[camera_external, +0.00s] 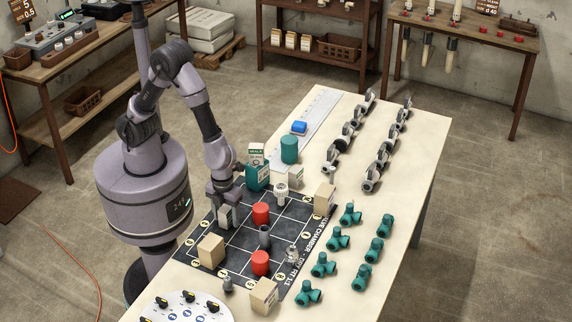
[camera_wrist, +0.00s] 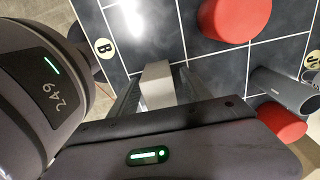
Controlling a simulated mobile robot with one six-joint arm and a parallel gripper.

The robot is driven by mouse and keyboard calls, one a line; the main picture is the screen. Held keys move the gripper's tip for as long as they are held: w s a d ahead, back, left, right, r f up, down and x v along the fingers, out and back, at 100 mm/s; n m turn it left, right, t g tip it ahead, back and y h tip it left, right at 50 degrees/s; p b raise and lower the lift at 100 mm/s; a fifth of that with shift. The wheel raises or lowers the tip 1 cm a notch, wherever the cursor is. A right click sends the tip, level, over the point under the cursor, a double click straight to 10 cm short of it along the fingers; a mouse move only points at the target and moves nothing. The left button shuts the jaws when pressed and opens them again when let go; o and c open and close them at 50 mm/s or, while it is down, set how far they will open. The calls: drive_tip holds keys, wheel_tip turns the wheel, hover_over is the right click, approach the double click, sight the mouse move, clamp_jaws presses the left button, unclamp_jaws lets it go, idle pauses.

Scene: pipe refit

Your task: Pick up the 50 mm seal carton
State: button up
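My gripper (camera_external: 224,203) points down at the left edge of the dark gridded mat (camera_external: 235,238). A small pale carton (camera_external: 226,217) is directly under it. In the wrist view the pale carton (camera_wrist: 158,85) sits between the two fingers of my gripper (camera_wrist: 160,80). The fingers look open, one on each side; whether they touch it is hard to tell. Its label is not readable. Another carton with a green-lettered label (camera_external: 256,153) stands behind a teal block (camera_external: 257,177), and a small pale carton (camera_external: 296,177) stands to its right. I cannot read a 50 mm marking.
A red cylinder (camera_wrist: 235,15) also shows in the wrist view. Teal fittings (camera_external: 338,238) and grey valves (camera_external: 372,178) fill the right of the table.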

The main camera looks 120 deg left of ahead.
clamp_jaws()
